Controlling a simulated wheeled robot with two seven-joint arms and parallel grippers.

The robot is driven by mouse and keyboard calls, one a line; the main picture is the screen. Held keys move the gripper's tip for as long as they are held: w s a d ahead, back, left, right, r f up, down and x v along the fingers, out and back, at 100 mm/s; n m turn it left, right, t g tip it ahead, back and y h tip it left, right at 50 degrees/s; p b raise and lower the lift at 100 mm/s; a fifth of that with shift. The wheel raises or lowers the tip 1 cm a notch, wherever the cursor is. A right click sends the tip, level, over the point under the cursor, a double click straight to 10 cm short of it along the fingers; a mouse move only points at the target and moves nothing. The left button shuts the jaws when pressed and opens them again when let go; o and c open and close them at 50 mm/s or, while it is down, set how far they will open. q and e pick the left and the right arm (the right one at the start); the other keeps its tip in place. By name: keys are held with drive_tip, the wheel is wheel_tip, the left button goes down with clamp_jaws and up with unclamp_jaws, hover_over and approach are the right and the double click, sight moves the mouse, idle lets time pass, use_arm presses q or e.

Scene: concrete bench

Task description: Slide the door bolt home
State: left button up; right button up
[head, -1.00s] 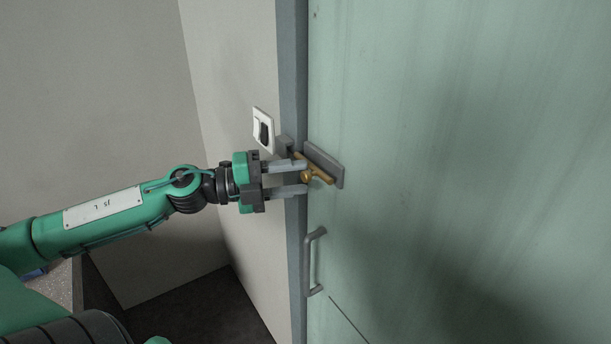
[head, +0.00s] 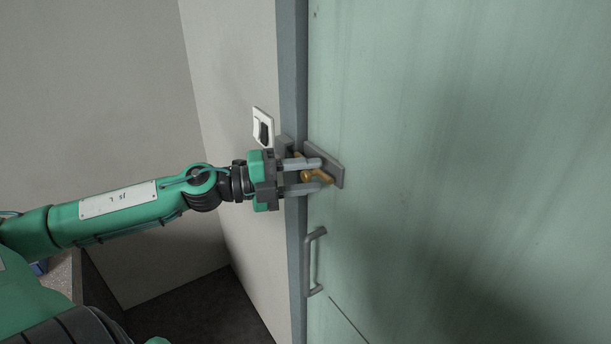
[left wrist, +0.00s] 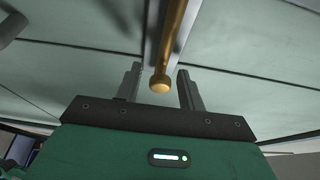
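The brass bolt (head: 327,176) sits on a grey backplate (head: 338,172) on the green door (head: 460,150), near the door's left edge. Its round brass knob (head: 306,176) stands out toward me. My left gripper (head: 319,174) is open, with one finger above the knob and one below it. In the left wrist view the knob (left wrist: 160,84) lies between the two spread fingers, with a gap on each side. A grey keeper block (head: 284,147) on the frame is partly hidden by the gripper. My right gripper is not in view.
A grey door handle (head: 313,262) is fixed below the bolt. The blue-grey door frame (head: 293,80) runs upright beside the door. A white switch plate (head: 263,130) is on the wall to the left.

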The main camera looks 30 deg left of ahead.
use_arm(q)
clamp_jaws()
drive_tip(key=shift+w+a+p, duration=0.15)
drive_tip(key=shift+w+a, duration=0.1)
drive_tip(key=shift+a, duration=0.4)
drive_tip(key=shift+w+a+p, duration=0.15)
drive_tip(key=shift+w+a, duration=0.15)
drive_tip(key=shift+a, duration=0.35)
drive_tip(key=shift+w+a+p, duration=0.15)
drive_tip(key=shift+w+a, duration=0.1)
drive_tip(key=shift+a, duration=0.4)
drive_tip(key=shift+o, duration=0.4)
unclamp_jaws()
drive_tip(key=shift+d, duration=0.1)
drive_tip(key=shift+s, duration=0.15)
drive_tip(key=b+v, duration=0.2)
drive_tip(key=v, duration=1.1)
drive_tip(key=shift+s+a+b, duration=0.15)
drive_tip(key=shift+a+b, duration=0.15)
drive_tip(key=shift+a, duration=0.05)
